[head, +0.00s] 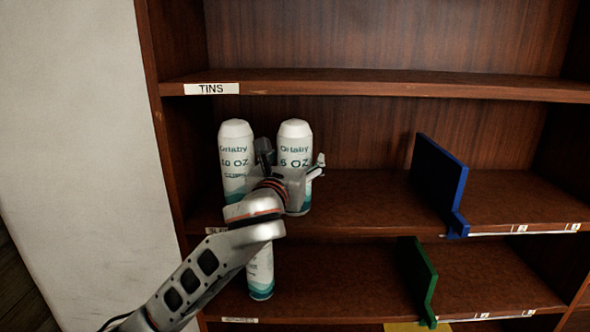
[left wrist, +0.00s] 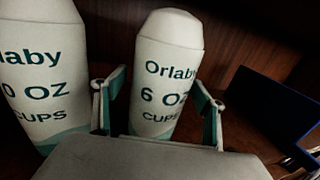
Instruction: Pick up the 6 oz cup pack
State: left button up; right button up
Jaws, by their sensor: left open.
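The 6 oz cup pack (head: 295,142) is a white and teal cylinder standing upright on the middle shelf. In the left wrist view the pack (left wrist: 167,75) reads "6 OZ CUPS". My left gripper (head: 292,160) is open in front of it. In the left wrist view the two fingers (left wrist: 160,100) lie on either side of the pack's lower half, apart from each other. I cannot tell if either finger touches it. The gripper and wrist hide part of the pack's lower body in the head view. My right gripper is not in view.
The 10 oz pack (head: 235,150) stands close at left, beside the left finger. Another pack (head: 261,272) stands on the shelf below. A blue divider (head: 441,180) and a green divider (head: 420,280) stand to the right. The shelf between pack and blue divider is clear.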

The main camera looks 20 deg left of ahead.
pick_arm(q)
jog(key=c, duration=1.5)
jog(key=shift+r, duration=0.15)
